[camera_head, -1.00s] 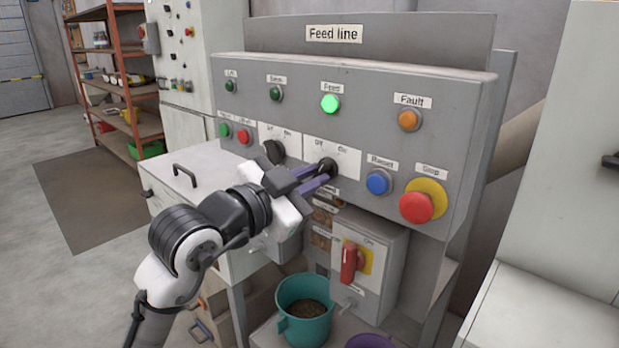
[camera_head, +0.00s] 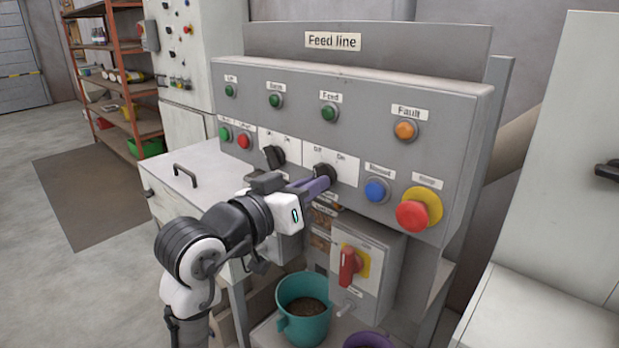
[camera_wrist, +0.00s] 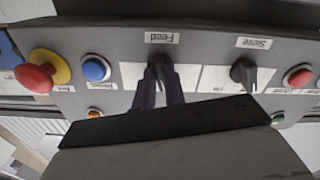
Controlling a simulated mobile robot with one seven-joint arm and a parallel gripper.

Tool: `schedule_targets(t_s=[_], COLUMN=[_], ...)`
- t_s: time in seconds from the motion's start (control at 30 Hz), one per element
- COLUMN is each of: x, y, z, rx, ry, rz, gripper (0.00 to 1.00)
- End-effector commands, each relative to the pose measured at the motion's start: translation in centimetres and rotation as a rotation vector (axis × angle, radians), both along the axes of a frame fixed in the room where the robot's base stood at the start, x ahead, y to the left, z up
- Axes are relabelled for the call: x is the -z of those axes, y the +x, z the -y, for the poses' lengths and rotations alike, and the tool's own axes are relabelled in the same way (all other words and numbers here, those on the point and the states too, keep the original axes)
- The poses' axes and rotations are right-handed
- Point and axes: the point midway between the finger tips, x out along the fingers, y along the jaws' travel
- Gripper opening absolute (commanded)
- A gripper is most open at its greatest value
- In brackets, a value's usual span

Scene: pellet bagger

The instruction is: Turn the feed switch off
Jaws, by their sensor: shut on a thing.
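The feed switch (camera_head: 323,170) is a black rotary knob on a white plate marked Off and On, on the grey Feed line panel (camera_head: 460,110). Its pointer tilts to the upper left, toward the Off side. My gripper (camera_head: 321,183) reaches it from the lower left, and its purple fingers hide part of the knob. In the wrist view, which is upside down, the fingers (camera_wrist: 160,84) sit on both sides of the feed knob (camera_wrist: 160,62), shut on it. The Feed lamp (camera_head: 329,112) above is dark green, unlit.
A similar black knob (camera_head: 273,156) is to the left. A blue button (camera_head: 376,190) and a red stop button (camera_head: 411,215) stick out to the right. Below are a red-handled switch box (camera_head: 349,267) and a teal bucket (camera_head: 304,305). Open floor lies left.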

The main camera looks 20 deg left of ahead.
Motion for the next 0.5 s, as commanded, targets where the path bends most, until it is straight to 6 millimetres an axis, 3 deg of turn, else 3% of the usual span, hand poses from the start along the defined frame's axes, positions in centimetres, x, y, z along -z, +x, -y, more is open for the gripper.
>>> schedule_targets(t_s=[0.5], x=[-0.15], y=[-0.04], z=[0.05], rx=[0.000], ry=[-0.239], rz=[-0.086], gripper=[0.00])
